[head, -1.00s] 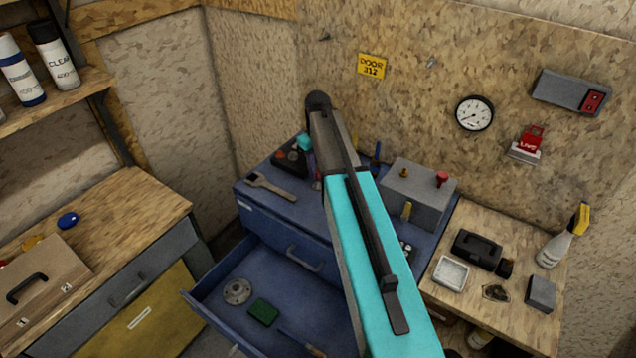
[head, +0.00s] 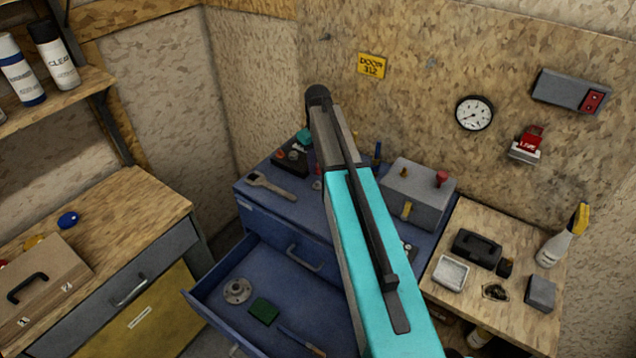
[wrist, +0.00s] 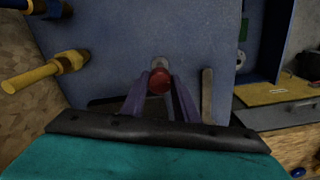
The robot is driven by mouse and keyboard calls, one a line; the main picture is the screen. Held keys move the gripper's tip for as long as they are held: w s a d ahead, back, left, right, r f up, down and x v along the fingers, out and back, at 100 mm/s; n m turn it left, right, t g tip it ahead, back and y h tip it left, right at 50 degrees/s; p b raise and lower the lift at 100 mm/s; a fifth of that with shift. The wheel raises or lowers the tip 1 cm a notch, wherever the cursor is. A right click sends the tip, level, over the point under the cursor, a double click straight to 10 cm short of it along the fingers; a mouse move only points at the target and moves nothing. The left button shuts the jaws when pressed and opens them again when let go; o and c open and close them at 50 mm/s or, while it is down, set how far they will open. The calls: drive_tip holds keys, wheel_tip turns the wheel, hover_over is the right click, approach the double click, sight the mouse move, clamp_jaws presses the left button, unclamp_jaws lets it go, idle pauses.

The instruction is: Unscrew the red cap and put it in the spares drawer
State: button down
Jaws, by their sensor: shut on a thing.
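The red cap (wrist: 160,82) shows in the wrist view between the two purple fingers of my gripper (wrist: 160,88), which is shut on it. A small pale grey piece (wrist: 158,63) shows just past the cap; I cannot tell whether the cap is still joined to it. In the head view my arm hides most of the gripper and the cap, over the blue cabinet top. An open blue drawer (head: 200,302) stands out below that top, holding a round flange (head: 237,291), a green block (head: 264,311) and a screwdriver (head: 300,341). I cannot read a spares label.
A wrench (head: 270,186) and a dark tray (head: 291,161) lie on the cabinet top, left of my arm. A grey box (head: 415,195) with a red knob (head: 442,178) stands to its right. Yellow-handled tools (wrist: 32,75) show at left in the wrist view. The drawer has bare floor.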

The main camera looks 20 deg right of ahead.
drive_tip(key=shift+r, duration=1.25)
drive_tip(key=shift+w+a+f+b, duration=0.15)
drive_tip(key=shift+a+f+b, duration=0.4)
drive_tip(key=shift+b, duration=0.1)
drive_tip(key=shift+n, duration=0.7)
drive_tip(key=a+f+b, duration=0.1)
drive_tip(key=a+b, duration=0.1)
drive_tip(key=a+f+b, duration=0.1)
drive_tip(key=a+b, duration=0.1)
drive_tip(key=a, duration=0.1)
drive_tip(key=s+a+f+b, duration=0.1)
drive_tip(key=a+b, duration=0.2)
drive_tip(key=shift+a, duration=0.1)
drive_tip(key=shift+n, duration=0.4)
drive_tip(key=s+a+b, duration=0.1)
drive_tip(key=s+a+f+b, duration=0.1)
drive_tip(key=a, duration=0.1)
drive_tip(key=s+a+b, duration=0.1)
drive_tip(key=b, duration=0.1)
drive_tip(key=shift+a+f, duration=0.35)
drive_tip(key=s, duration=0.1)
drive_tip(key=s+a, duration=0.1)
drive_tip(key=s+a+b, duration=0.1)
drive_tip(key=s, duration=0.1)
drive_tip(key=shift+f, duration=0.1)
drive_tip(key=shift+s, duration=0.6)
drive_tip(key=shift+s, duration=0.1)
